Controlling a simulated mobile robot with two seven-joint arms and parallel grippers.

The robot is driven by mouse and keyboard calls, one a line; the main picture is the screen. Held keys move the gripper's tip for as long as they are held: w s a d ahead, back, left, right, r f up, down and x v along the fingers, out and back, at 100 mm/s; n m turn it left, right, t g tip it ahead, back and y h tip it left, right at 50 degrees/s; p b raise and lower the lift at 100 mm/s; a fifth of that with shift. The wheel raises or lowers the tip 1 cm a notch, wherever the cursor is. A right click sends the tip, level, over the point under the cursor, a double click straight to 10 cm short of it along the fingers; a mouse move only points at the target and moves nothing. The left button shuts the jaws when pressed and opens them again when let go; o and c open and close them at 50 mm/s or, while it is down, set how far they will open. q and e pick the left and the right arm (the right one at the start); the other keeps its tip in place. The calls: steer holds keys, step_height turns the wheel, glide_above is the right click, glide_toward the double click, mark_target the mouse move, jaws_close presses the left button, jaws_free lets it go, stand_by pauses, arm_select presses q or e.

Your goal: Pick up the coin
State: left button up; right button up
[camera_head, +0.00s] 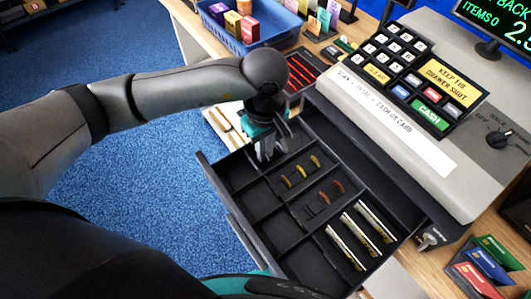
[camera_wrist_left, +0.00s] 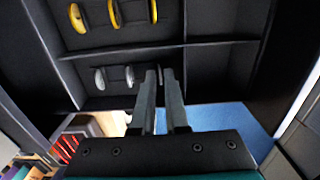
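The open black cash drawer (camera_head: 283,253) has dividers and coins standing on edge. Gold coins (camera_head: 301,171) and copper coins (camera_head: 324,198) stand in separate compartments. In the left wrist view, silver coins (camera_wrist_left: 100,78) stand in the compartment below the gold coins (camera_wrist_left: 113,14). My left gripper (camera_head: 264,152) points down into the drawer's far compartment. In the left wrist view its fingers (camera_wrist_left: 160,80) are apart, with a silver coin edge-on between their tips; firm contact cannot be made out. In the head view the gripper hides these silver coins. My right gripper is not in view.
The grey register (camera_head: 400,120) with its keypad stands right of the drawer. Banknotes (camera_head: 346,248) stand in the near compartments. Drawer dividers and the front wall (camera_head: 232,217) surround the gripper. A blue crate (camera_head: 268,24) with small boxes is at the back.

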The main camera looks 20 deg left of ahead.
arm_select(q)
jaws_close()
stand_by(0.3)
step_height(320, 180, up, 20)
steer(key=shift+p, duration=0.35)
steer(key=shift+s, duration=0.1)
stand_by(0.8)
